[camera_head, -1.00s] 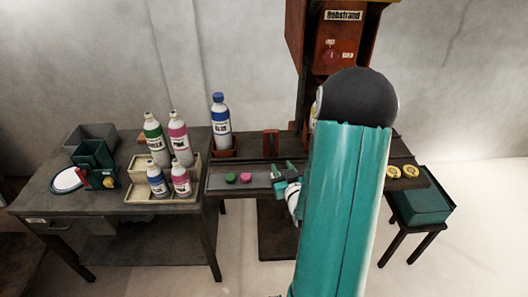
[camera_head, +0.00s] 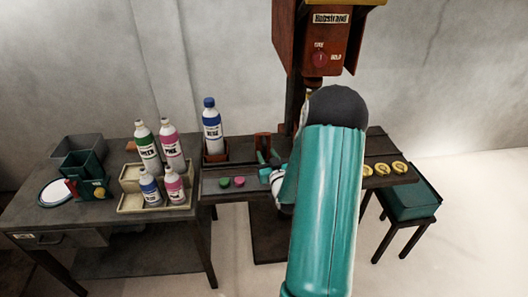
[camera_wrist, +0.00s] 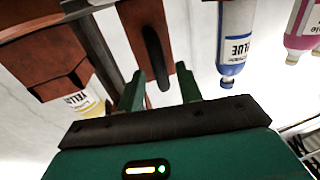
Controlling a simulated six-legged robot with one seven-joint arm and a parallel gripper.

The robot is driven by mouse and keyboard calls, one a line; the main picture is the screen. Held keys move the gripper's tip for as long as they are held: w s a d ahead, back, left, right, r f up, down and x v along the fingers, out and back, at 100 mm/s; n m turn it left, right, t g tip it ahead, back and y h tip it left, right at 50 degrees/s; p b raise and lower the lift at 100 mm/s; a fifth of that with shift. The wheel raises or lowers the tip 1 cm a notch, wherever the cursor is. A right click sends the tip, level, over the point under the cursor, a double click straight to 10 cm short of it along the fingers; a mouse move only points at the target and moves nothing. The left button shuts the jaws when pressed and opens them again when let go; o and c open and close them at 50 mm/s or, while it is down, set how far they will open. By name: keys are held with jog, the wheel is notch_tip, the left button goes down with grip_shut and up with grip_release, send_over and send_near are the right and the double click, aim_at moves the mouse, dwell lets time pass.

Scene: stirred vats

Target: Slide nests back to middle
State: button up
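A blue-capped bottle marked blue (camera_head: 212,125) stands upright in a red-brown nest (camera_head: 216,153) on the dark rail. It hangs upside down in the wrist view (camera_wrist: 236,40). My gripper (camera_head: 268,162) is at the bracket's foot. In the wrist view its green fingers (camera_wrist: 160,90) are apart, with the bracket beyond the gap; contact is unclear. Another red-brown nest (camera_wrist: 45,62) holds a yellow-labelled bottle (camera_wrist: 82,102); my arm hides it in the head view.
Green (camera_head: 224,182) and pink (camera_head: 239,182) pucks lie on the front strip, yellow pucks (camera_head: 383,169) at right. The orange press (camera_head: 322,45) rises behind my arm. The left bench holds several bottles in a beige tray (camera_head: 155,207). A teal bin (camera_head: 410,200) stands right.

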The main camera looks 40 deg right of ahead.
jog(key=shift+x, duration=1.4)
grip_shut()
jog(key=s+d, duration=1)
jog(key=d, duration=0.4)
jog(key=shift+d, duration=0.4)
jog(key=shift+s, duration=0.15)
grip_release()
